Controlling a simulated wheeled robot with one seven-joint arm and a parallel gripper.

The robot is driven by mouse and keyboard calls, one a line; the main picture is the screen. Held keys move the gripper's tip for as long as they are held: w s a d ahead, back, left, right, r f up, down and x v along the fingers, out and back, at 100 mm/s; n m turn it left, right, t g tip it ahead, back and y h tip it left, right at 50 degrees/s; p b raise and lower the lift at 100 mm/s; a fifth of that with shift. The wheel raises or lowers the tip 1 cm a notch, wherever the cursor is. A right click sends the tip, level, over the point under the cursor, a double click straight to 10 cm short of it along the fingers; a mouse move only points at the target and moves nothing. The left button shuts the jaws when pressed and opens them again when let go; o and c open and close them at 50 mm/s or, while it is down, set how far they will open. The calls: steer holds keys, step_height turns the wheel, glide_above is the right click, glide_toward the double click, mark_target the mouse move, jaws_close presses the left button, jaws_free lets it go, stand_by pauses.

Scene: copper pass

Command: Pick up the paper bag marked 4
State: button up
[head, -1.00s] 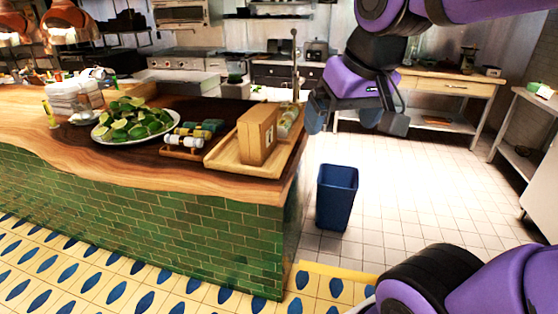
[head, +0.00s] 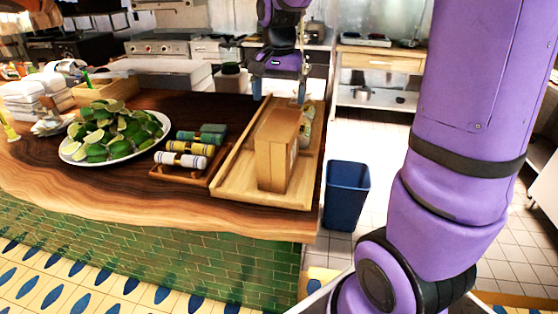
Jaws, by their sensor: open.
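A brown paper bag or box (head: 273,150) stands upright on a wooden tray (head: 228,190) at the right end of the counter. No number can be read on it from here. Another wrapped item (head: 306,124) lies behind it in the tray, mostly hidden. My gripper (head: 279,92) is open and empty, fingers pointing down, above the far end of the tray and beyond the brown bag. It looks apart from the bag.
Left of the tray are a small holder with rolled towels (head: 184,160) and a white plate of limes (head: 112,137). A wooden box (head: 105,91) and stacked white cloths (head: 28,98) stand farther left. A blue bin (head: 346,195) stands on the floor right of the counter.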

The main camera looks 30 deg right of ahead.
mark_target(280, 123)
step_height(280, 123, down, 9)
steer(key=shift+s+d+f, duration=0.1)
steer(key=shift+d, duration=0.05)
stand_by(0.4)
steer(key=shift+c, duration=0.2)
steer(key=c, duration=0.9)
